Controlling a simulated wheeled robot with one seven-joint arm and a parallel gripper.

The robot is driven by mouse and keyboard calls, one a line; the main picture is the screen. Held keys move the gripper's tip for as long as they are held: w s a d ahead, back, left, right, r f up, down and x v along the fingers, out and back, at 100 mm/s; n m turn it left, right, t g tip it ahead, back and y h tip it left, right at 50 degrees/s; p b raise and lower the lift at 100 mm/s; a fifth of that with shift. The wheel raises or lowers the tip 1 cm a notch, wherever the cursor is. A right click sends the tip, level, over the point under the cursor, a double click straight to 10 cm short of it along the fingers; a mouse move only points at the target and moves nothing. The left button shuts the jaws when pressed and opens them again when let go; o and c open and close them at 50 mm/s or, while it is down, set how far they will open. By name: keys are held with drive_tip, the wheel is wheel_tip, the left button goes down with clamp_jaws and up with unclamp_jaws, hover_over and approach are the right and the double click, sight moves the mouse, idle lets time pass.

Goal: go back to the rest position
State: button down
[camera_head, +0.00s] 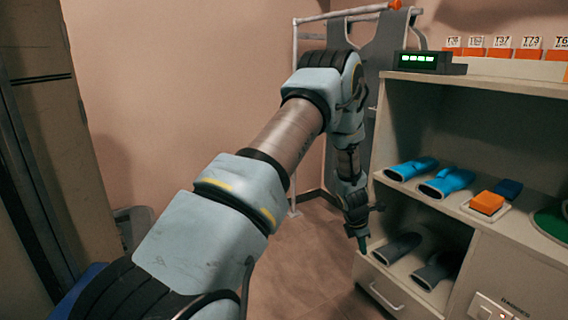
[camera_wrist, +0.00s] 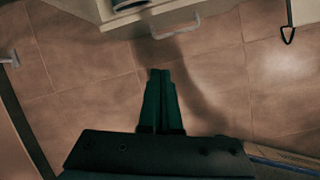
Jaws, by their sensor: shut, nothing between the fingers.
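My arm reaches forward across the head view and bends down beside the left end of the shelf unit. My gripper (camera_head: 361,246) points downward there, in front of the cabinet's left edge. In the wrist view my gripper (camera_wrist: 161,74) shows two dark green fingers side by side, shut, with nothing held. Tiled floor (camera_wrist: 80,62) lies below the fingertips.
The shelf unit (camera_head: 481,236) stands at the right, close to my gripper. It holds blue holders (camera_head: 447,182), grey holders (camera_head: 398,248), an orange block (camera_head: 487,203) and a display (camera_head: 430,62). A white rail frame (camera_head: 295,110) stands behind my arm. Open floor (camera_head: 300,262) lies left of the cabinet.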

drive_tip(key=s+a+r+m+y, duration=0.1)
drive_tip(key=s+a+r+m, duration=0.2)
drive_tip(key=a+r+m, duration=0.45)
drive_tip(key=s+a+r+m, duration=0.35)
drive_tip(key=a+r, duration=0.55)
drive_tip(key=a, duration=0.4)
drive_tip(key=s+a+r+m+y, duration=0.1)
drive_tip(key=s+a+r+m, duration=0.2)
drive_tip(key=s+a+m, duration=0.3)
drive_tip(key=s+a+r+m+y, duration=0.1)
drive_tip(key=s+a+r+m, duration=0.25)
drive_tip(key=s+a, duration=0.35)
wheel_tip(320, 180, up, 31)
drive_tip(key=p, duration=3)
drive_tip(key=shift+w+a+f+g, duration=0.15)
drive_tip(key=shift+a+g, duration=0.15)
drive_tip(key=shift+a, duration=0.15)
